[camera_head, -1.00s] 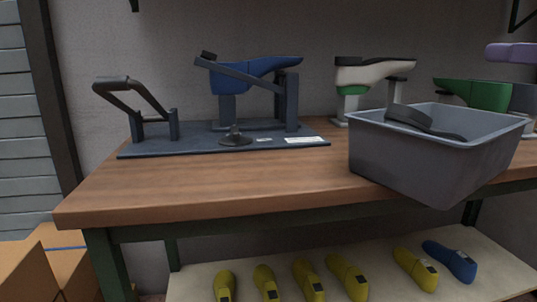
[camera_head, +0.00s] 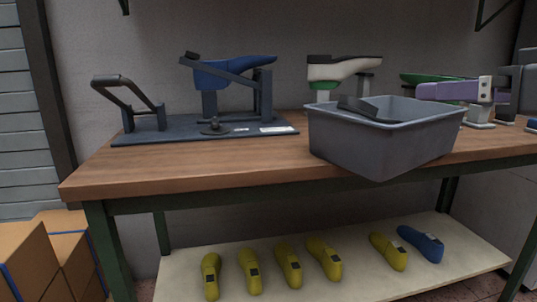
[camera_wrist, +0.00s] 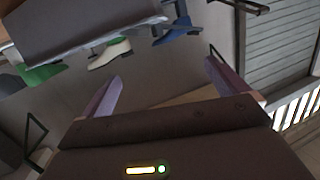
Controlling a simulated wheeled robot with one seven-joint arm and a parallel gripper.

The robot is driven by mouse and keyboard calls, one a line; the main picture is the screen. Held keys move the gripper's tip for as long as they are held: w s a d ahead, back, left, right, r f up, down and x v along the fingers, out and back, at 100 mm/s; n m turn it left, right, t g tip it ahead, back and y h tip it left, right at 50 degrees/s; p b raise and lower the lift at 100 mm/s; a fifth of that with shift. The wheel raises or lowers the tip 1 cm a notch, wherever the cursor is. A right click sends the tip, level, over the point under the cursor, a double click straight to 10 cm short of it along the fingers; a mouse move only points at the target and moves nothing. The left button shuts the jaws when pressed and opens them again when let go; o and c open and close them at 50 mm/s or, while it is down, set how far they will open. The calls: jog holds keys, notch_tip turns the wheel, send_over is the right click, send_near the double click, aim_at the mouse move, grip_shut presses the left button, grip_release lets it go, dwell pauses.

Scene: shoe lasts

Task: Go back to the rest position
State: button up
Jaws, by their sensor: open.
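My gripper (camera_head: 421,91) is at the right in the head view, in front of the green shoe last (camera_head: 427,77) and beside the grey bin (camera_head: 330,140). In the wrist view its two purple fingers (camera_wrist: 162,68) stand wide apart with nothing between them. My gripper is open and empty, and it shows side-on in the head view.
The bin stands at the table's front edge with a dark piece (camera_head: 370,108) inside. A blue last (camera_head: 235,70) sits on the fixture at left, a white last (camera_head: 343,70) behind the bin. Several yellow lasts (camera_head: 288,265) and a blue one (camera_head: 420,243) lie on the lower shelf.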

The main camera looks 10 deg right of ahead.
jog(key=w+a+f+m+g+h+p, duration=0.1)
jog(key=a+f+g, duration=0.2)
jog(key=a+f, duration=0.4)
jog(key=a+f+g+h+p, duration=0.15)
jog(key=a+f, duration=0.25)
jog(key=f, duration=0.5)
jog(key=s+a+f+m+g+h, duration=0.1)
jog(key=s+a+f+g, duration=0.1)
jog(key=f, duration=0.7)
jog(key=s+a+f+m+g+h+p, duration=0.1)
jog(key=s+a+f+g+h, duration=0.1)
jog(key=f, duration=0.7)
jog(key=shift+s+g, duration=0.4)
jog(key=shift+g, duration=0.15)
